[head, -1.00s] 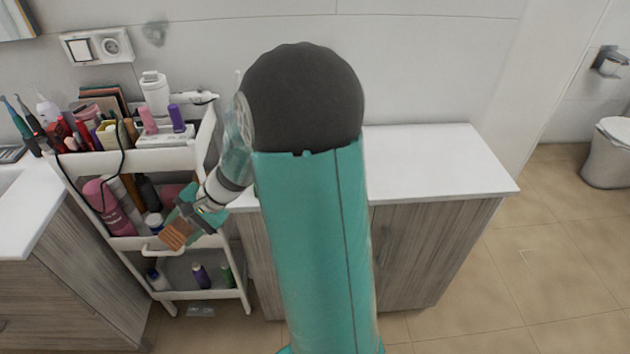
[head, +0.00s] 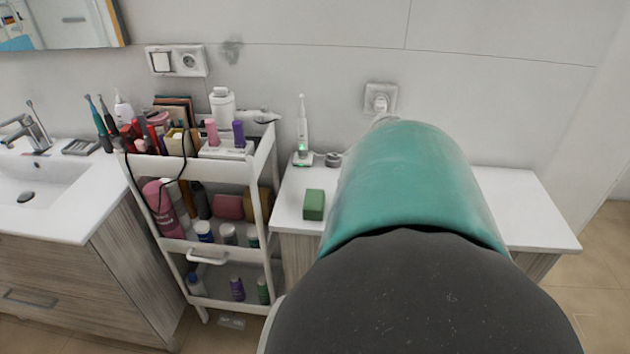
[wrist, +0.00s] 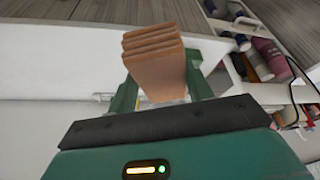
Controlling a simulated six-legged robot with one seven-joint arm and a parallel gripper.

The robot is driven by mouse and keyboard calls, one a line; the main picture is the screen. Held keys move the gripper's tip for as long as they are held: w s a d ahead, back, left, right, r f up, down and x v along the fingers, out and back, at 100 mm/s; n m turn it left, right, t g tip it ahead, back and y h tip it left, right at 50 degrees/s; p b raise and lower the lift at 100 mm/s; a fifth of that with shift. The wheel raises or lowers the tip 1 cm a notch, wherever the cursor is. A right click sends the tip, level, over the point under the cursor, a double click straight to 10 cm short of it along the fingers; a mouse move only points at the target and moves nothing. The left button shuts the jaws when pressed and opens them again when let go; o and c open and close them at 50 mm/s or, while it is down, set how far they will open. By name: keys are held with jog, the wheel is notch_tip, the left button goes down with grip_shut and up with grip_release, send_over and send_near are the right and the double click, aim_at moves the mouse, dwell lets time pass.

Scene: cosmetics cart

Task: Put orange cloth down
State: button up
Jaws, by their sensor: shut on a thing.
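The orange cloth (wrist: 158,65) is a folded, layered block in the wrist view. My gripper (wrist: 162,92) is shut on it, with a green finger on either side. The cloth is in front of a white surface (wrist: 60,65) that looks like the counter top. I cannot tell whether the cloth touches it. In the head view my own arm hides both the gripper and the cloth.
The white counter (head: 530,215) runs right of the cosmetics cart (head: 262,175). A green block (head: 314,205) and a toothbrush on a charger (head: 302,130) stand on its left part. Bottles on the cart show at the wrist view's right edge (wrist: 262,60).

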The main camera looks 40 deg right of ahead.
jog(key=w+d+f, duration=0.2)
jog(key=d+f, duration=0.1)
jog(key=w+d+f, duration=0.2)
jog(key=d, duration=0.2)
jog(key=w+d+f, duration=0.2)
jog(key=d+f, duration=0.1)
jog(key=d, duration=0.1)
jog(key=shift+d+f, duration=0.2)
jog(key=shift+f, duration=0.1)
jog(key=shift+w+d+f, duration=0.2)
jog(key=shift+d+f, duration=0.1)
jog(key=shift+f, duration=0.1)
jog(key=shift+d+f, duration=0.15)
jog(key=shift+f, duration=1.55)
jog(key=shift+f, duration=0.1)
jog(key=o, duration=0.9)
